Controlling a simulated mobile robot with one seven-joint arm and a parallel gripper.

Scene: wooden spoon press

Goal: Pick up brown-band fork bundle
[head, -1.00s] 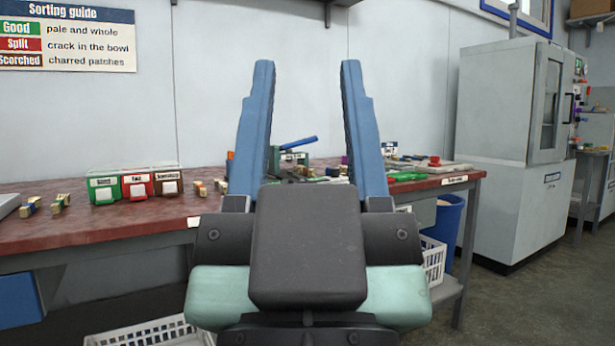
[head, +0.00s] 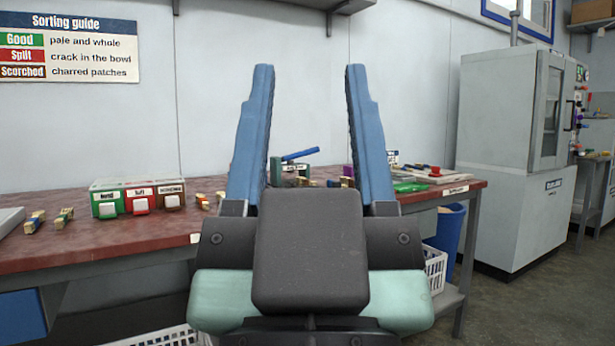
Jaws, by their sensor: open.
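My gripper (head: 310,72) is open and empty, its two blue fingers pointing up in the middle of the head view, in front of the red workbench (head: 120,246). Small bundles lie on the bench. One bundle (head: 35,222) and another bundle (head: 64,217) are at the far left. A further small bundle (head: 202,201) lies just left of my left finger, partly beside another one. They are too small for me to tell which has the brown band. My gripper and fingers hide part of the bench middle.
Green, red and brown sorting bins (head: 138,198) stand on the bench at left. A press with a blue lever (head: 300,154) is behind my fingers. Green items and a red item (head: 435,171) lie at right. A blue bin (head: 448,228) and a grey cabinet (head: 505,150) stand beyond the bench.

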